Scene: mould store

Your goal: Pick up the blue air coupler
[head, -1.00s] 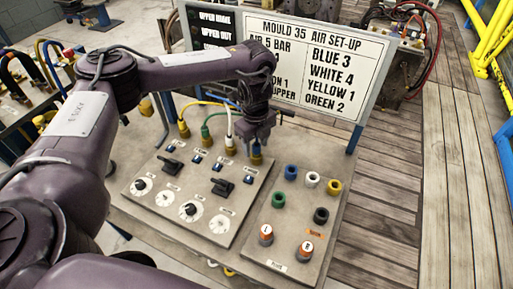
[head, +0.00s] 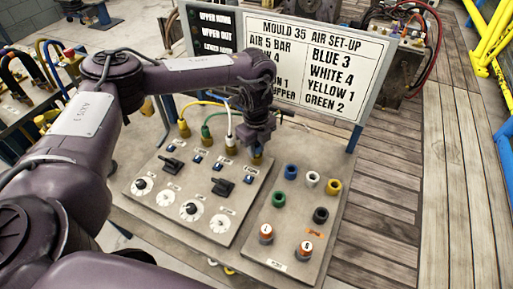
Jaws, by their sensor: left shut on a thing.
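The blue air coupler (head: 257,152) stands at the right end of the row of hose couplers along the panel's back edge. Only a little blue shows under my left gripper (head: 258,143), which is shut on it from above. The coupler appears to be still at its brass-coloured socket; I cannot tell whether it is seated. My left arm hides most of its blue hose. The white coupler (head: 230,143), green coupler (head: 207,138) and yellow coupler (head: 184,129) stand to its left. My right gripper is not in view.
The control panel (head: 165,215) carries black levers and white dials. On the right plate (head: 290,236) are blue, white, yellow, green and black ports and two orange-and-white knobs. A set-up sign (head: 320,60) stands close behind the gripper. Wooden decking (head: 385,200) to the right is clear.

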